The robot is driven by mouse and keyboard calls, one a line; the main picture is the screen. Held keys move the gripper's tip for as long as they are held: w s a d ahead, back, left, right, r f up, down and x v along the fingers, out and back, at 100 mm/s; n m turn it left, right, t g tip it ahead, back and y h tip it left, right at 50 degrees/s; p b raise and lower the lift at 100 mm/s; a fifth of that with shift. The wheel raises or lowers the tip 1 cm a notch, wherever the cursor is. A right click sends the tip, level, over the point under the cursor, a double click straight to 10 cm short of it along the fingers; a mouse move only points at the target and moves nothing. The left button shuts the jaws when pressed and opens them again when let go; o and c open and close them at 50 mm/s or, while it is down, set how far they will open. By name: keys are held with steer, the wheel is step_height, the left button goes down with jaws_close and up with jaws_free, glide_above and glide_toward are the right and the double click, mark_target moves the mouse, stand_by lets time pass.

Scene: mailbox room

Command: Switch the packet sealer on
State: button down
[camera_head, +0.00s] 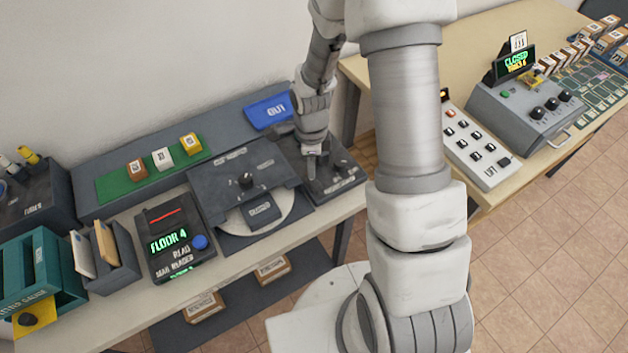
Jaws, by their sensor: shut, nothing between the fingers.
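My gripper (312,165) points down, with its fingers shut and empty. It is over a dark grey device (340,180) at the right end of the left table, which has small fittings and pale labels on its top. I cannot read these labels, so I cannot tell for certain that this is the packet sealer. The fingertips are close to a small upright part on the device; whether they touch it is unclear. My wrist hides the back of the device.
Left of it stands a grey unit with a black knob (246,180) and round plate. A switch panel (478,148) lies on the right table.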

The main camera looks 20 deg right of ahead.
steer(key=shift+f+b, duration=0.55)
steer(key=shift+f, duration=0.05)
steer(key=shift+r, duration=0.2)
steer(key=shift+r+p, duration=2.35)
steer(key=shift+r, duration=1.05)
